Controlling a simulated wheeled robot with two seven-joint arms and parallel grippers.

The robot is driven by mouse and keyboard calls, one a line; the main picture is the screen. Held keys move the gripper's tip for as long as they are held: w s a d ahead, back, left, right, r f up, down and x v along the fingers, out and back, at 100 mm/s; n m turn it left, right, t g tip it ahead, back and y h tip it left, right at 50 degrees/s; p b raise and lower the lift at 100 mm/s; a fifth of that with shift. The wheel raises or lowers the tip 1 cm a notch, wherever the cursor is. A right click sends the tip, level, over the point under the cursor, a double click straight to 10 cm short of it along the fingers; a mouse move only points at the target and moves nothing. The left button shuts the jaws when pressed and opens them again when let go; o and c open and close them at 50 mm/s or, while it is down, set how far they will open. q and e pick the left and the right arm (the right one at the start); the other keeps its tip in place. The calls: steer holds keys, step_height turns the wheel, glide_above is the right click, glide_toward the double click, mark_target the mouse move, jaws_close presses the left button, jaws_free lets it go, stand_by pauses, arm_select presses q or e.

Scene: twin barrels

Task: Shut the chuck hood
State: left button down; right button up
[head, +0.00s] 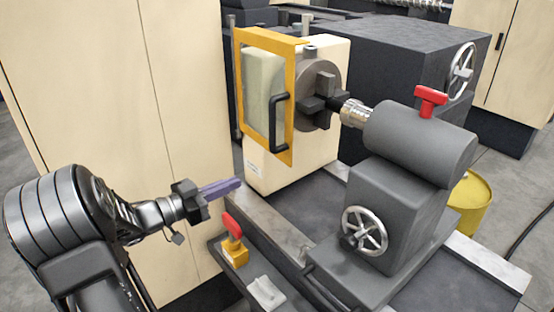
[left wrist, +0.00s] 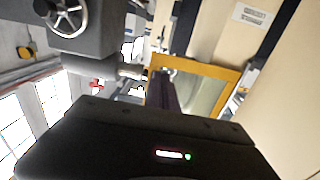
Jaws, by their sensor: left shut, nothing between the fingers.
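The chuck hood (head: 291,77) is a yellow-framed panel with a clear window and a black bar handle (head: 279,122). It stands swung out to the left of the grey chuck (head: 318,92), which is uncovered. My left gripper (head: 240,182) has its purple fingers shut and empty, below and left of the hood, apart from it. In the left wrist view the hood's yellow frame (left wrist: 215,71) shows beyond the fingers (left wrist: 163,92). The handle cannot be made out there. My right gripper is not in view.
The grey tailstock (head: 420,140) with a red lever (head: 430,100) and a handwheel (head: 364,231) stands right of the chuck. A red knob on a yellow block (head: 233,240) is near my left gripper. A tall cream cabinet (head: 120,90) stands at left. A yellow drum (head: 473,203) is at right.

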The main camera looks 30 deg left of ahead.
arm_select(q)
steer(key=p, duration=0.4)
glide_toward(285, 161)
steer(key=x, duration=0.6)
steer(key=shift+w+d, duration=0.2)
steer(key=shift+w, duration=0.2)
